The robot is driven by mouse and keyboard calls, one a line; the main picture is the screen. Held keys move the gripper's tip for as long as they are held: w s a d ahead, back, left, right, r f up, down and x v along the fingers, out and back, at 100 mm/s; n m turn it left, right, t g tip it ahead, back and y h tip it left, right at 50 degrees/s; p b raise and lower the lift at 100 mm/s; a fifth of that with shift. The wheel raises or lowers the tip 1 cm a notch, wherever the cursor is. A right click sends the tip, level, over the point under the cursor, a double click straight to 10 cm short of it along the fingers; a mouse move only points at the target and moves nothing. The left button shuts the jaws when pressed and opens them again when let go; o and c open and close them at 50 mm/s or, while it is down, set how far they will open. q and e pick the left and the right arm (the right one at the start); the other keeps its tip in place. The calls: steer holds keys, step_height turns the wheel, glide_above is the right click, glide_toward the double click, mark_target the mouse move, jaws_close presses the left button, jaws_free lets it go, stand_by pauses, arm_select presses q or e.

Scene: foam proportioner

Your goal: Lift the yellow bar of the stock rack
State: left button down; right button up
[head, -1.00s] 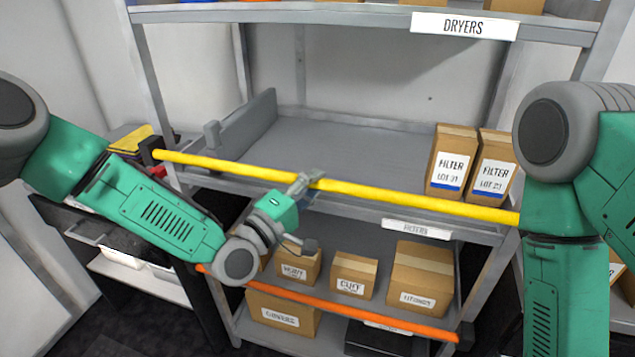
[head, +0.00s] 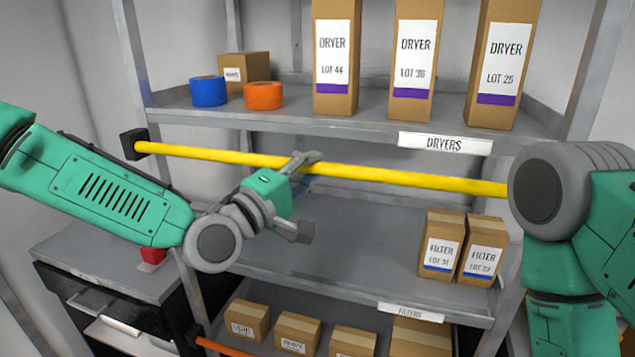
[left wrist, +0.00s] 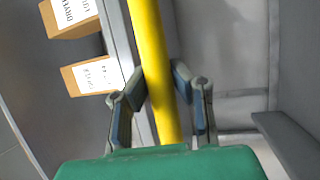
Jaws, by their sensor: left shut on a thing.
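The yellow bar (head: 400,178) runs across the front of the stock rack (head: 340,257), just below the dryer shelf in the head view. Its left end is at a black bracket (head: 133,144); its right end is hidden behind my right arm. My left gripper (head: 305,162) is shut on the bar near its middle. In the left wrist view the bar (left wrist: 148,50) passes between the two fingers (left wrist: 162,92). My right gripper is out of view; only its arm shows at the right.
Dryer boxes (head: 412,55) and two tape rolls (head: 208,91) stand on the upper shelf. Two filter boxes (head: 440,243) stand on the middle shelf, right side. An orange bar (head: 220,347) and small boxes (head: 297,330) are lower. A grey cabinet (head: 100,260) stands at the left.

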arm_select(q)
steer(key=shift+w+a+r, duration=0.15)
steer(key=shift+a+r, duration=0.1)
steer(key=shift+r, duration=0.15)
